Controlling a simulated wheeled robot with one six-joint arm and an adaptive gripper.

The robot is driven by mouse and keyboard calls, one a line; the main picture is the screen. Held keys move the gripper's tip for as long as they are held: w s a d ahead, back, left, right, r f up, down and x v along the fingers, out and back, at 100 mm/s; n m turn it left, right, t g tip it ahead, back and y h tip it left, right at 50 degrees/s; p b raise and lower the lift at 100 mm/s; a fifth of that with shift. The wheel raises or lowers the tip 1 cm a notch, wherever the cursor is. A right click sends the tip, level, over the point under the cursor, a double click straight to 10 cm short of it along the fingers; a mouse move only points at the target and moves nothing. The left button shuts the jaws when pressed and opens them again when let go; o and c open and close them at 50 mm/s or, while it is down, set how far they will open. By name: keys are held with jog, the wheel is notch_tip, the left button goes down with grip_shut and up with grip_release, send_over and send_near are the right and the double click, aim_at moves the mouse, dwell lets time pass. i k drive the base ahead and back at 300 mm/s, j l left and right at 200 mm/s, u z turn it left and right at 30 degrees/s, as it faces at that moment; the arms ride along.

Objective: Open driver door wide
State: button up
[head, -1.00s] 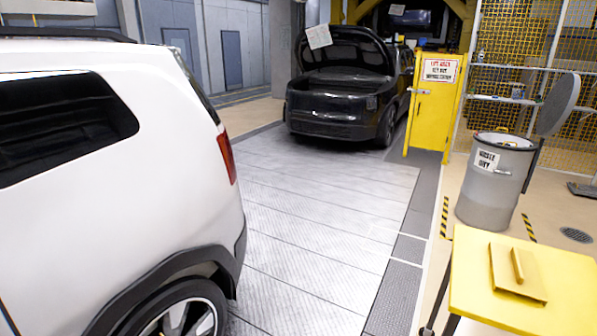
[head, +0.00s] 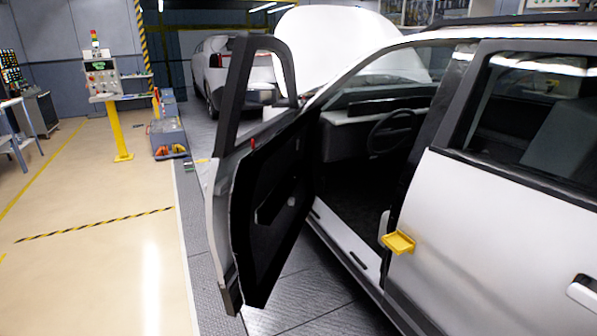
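The white car (head: 470,220) fills the right side of the head view. Its driver door (head: 225,190) stands swung well out from the body, with the dark inner panel (head: 270,200) facing the cabin. The door opening is clear, showing the steering wheel (head: 392,132) and the dashboard. The bonnet (head: 340,45) of the car is raised. A yellow bracket-like piece (head: 399,242) sits at the front edge of the closed rear door. My gripper is not in view.
A control stand (head: 103,75) on a yellow post stands at the left. Grey and orange equipment (head: 168,138) lies along the edge of the grey floor strip. Another white car (head: 220,75) is behind. The beige floor (head: 110,270) at left is open.

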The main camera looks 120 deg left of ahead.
aim_at(252, 230)
jog(key=u, duration=3.45)
jog(key=i+j+z, duration=0.1)
jog(key=j, duration=0.55)
jog(key=j+z, duration=0.15)
jog(key=j, duration=0.55)
jog(key=i, duration=0.05)
